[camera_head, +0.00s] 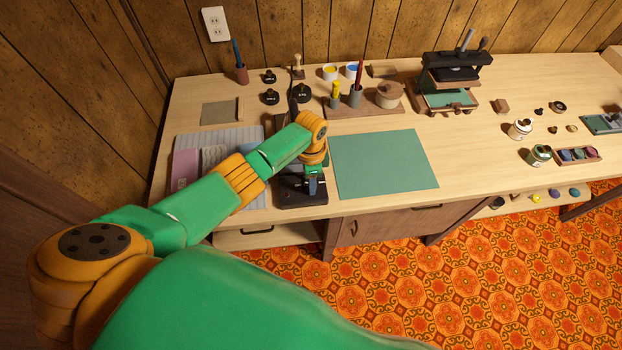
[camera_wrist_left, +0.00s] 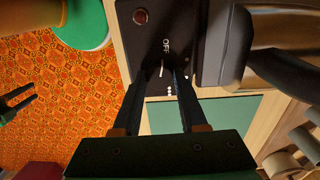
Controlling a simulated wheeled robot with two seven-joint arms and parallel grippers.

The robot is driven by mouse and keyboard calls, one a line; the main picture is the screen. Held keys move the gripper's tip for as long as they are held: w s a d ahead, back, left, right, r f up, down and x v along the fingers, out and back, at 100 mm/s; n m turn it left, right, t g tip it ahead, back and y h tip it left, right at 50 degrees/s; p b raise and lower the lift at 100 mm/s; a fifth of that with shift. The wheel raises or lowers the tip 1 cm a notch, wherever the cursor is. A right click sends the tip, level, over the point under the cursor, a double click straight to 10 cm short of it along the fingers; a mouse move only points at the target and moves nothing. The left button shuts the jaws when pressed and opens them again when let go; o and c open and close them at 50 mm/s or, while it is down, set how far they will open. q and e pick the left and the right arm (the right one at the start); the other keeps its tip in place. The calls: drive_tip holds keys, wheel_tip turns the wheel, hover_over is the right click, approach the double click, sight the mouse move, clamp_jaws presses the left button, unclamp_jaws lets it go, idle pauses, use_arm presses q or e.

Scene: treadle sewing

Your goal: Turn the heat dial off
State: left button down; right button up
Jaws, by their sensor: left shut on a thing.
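A black device base (camera_head: 297,198) stands at the front edge of the bench. In the left wrist view, its black panel (camera_wrist_left: 142,50) carries a round red light, the white word OFF and a group of white dots. My left gripper (camera_head: 314,190) reaches down to the panel. In the wrist view, the left gripper (camera_wrist_left: 168,78) has its fingertips close together on the dark heat dial (camera_wrist_left: 162,71), between OFF and the dots. My right gripper (camera_wrist_left: 17,104) has spread fingers, over the floor.
A green mat (camera_head: 384,164) lies right of the device. A ribbed grey pad (camera_head: 222,150) lies left of it. Behind are black knobbed weights (camera_head: 270,97) and a wooden tray with pots (camera_head: 370,109). A black press (camera_head: 455,70) stands farther right.

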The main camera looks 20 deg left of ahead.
use_arm(q)
drive_tip(key=shift+c, duration=2.2)
unclamp_jaws()
wheel_tip(320, 180, up, 7)
drive_tip(key=shift+r+p, duration=0.1)
drive_tip(key=shift+p, duration=0.9)
